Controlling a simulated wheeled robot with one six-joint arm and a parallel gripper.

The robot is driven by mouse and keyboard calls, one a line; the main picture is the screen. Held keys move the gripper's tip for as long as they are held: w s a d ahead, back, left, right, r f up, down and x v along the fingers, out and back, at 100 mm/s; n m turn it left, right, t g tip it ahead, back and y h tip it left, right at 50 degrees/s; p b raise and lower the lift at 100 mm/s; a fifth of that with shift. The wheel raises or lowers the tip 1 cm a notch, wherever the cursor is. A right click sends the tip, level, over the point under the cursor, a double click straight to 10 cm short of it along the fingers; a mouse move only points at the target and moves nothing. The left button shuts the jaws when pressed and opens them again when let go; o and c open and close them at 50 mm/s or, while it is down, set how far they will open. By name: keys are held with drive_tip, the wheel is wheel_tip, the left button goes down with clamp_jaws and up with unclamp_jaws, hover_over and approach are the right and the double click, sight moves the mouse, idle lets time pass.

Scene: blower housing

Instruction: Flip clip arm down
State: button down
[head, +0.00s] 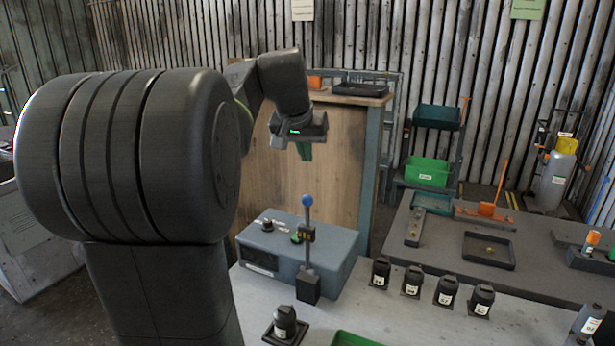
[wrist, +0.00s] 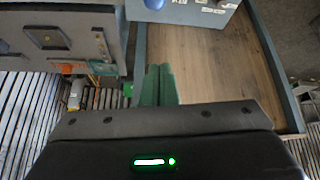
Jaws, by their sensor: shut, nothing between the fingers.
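An upright lever arm (head: 307,238) with a blue ball knob (head: 307,200) stands at the front of a blue-grey box (head: 270,262). Its foot is a dark block (head: 308,288) and a small orange-marked piece sits partway up. I take this lever to be the clip arm; it points up. The blue knob also shows at the top edge of the wrist view (wrist: 153,4). My gripper (head: 304,151) is above the box and apart from the lever. Its green fingers (wrist: 158,88) are together with nothing between them.
Several black capped bottles (head: 413,281) stand on the grey bench right of the box. A green tray (head: 355,340) is at the front edge. A wooden-sided cabinet (head: 330,165) stands behind.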

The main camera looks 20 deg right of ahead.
wheel_tip(320, 180, down, 9)
drive_tip(key=p, duration=0.2)
drive_tip(key=shift+w+d, duration=0.3)
drive_tip(key=shift+d, duration=0.15)
drive_tip(key=shift+s+f, duration=0.15)
